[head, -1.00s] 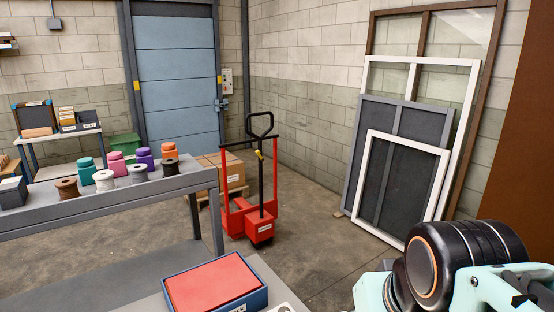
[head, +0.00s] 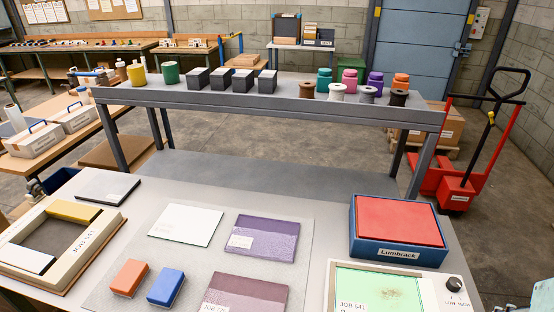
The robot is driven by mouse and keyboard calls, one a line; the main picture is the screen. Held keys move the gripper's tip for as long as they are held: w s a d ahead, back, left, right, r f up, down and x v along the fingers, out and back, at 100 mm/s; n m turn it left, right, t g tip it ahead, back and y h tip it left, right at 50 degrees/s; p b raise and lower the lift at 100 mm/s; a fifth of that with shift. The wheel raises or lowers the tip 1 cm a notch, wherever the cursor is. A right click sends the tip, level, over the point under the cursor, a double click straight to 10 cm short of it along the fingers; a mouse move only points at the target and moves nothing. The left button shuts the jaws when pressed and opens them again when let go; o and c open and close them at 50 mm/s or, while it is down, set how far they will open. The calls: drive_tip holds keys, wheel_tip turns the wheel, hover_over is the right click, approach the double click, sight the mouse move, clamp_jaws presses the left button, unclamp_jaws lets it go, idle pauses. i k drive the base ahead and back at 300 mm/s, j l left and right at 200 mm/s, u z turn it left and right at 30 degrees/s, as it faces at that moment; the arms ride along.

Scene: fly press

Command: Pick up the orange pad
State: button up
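The orange pad (head: 129,278) is a small rounded block lying flat on a grey mat (head: 192,262) on the near table, left of centre. A blue pad (head: 166,287) of similar size lies just to its right, with a narrow gap between them. Nothing covers the orange pad. My gripper is not in view.
A white card (head: 186,225) and purple plates (head: 262,238) lie around the pads. A wooden frame (head: 22,275) stands at left. A blue Lumbrack box (head: 398,247) with a red slab and a green-topped device (head: 380,290) are at right. A grey bench (head: 290,103) stands behind.

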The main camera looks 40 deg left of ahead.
sight(129, 279)
drive_tip(key=u, duration=2.8)
